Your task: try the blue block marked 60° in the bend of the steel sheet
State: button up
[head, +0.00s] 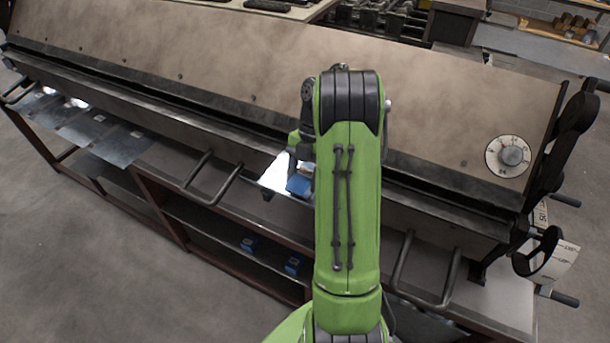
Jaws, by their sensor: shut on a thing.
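A blue block (298,185) is at the bright steel sheet (275,174) in the front of the folding machine, just left of my green arm. My gripper (304,169) is largely hidden behind the arm and is shut on this block. The block's marking is too small to read. The arm covers the right part of the sheet, so I cannot tell whether the block touches the bend or how well it fits.
The folding machine (190,60) spans the view, with a dial (508,156) at its right end. Bar handles (212,180) stick out along its front. Flat sheets (118,146) lie at left. Floor at lower left is clear.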

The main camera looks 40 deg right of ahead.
jog(key=shift+s+a+b, duration=0.2)
jog(key=shift+a+b, duration=0.2)
jog(key=shift+a, duration=0.1)
jog(key=shift+f, duration=0.2)
dwell(0.4)
jog(key=shift+a+b, duration=0.2)
jog(key=shift+b, duration=0.35)
dwell(0.8)
jog(key=p+v, duration=0.6)
jog(key=shift+d+f+p, duration=0.1)
jog(key=shift+p, duration=0.2)
jog(key=shift+f, duration=0.1)
